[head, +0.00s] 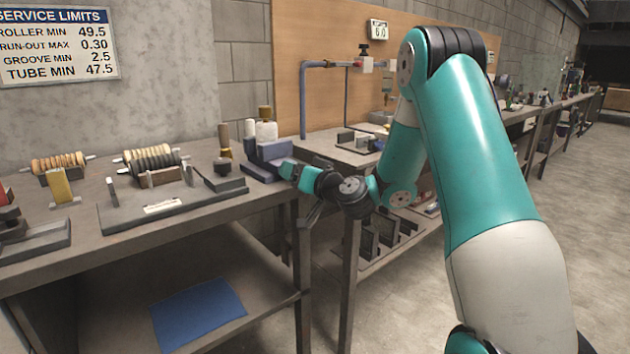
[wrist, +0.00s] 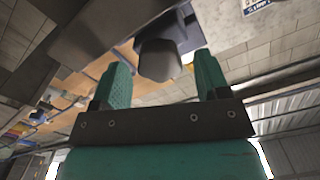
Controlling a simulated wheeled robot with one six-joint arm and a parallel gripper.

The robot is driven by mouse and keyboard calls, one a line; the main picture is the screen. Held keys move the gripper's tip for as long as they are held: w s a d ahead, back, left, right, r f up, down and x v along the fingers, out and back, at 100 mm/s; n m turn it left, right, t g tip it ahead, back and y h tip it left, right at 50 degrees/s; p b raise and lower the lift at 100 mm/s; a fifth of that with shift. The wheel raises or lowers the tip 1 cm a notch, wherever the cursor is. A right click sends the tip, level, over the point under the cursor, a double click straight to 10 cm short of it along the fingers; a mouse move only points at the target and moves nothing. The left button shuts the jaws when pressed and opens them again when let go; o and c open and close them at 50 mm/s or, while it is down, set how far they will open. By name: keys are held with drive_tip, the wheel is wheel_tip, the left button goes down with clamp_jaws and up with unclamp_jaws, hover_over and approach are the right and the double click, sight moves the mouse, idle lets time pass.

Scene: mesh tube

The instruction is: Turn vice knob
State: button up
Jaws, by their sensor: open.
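The vice (head: 268,153) is a blue-grey block on the near bench, close to its right end. My gripper (head: 286,167) is at the vice's front right side in the head view. In the wrist view my gripper (wrist: 163,50) has its two teal fingers apart. A dark, faceted knob (wrist: 160,60) shows between the fingers, with a gap on each side; I see no contact. How deep the knob sits between the fingers is hard to tell. In the head view the knob is hidden behind my gripper.
White and brown bottles (head: 265,128) stand behind the vice. A fixture with a ribbed roller (head: 152,160) and a dark small block lie to its left on the bench. A blue sheet (head: 198,313) lies on the lower shelf. A second bench stands to the right.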

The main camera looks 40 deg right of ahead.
drive_tip(key=s+b, duration=1.4)
drive_tip(key=s, duration=0.3)
drive_tip(key=shift+d, duration=0.3)
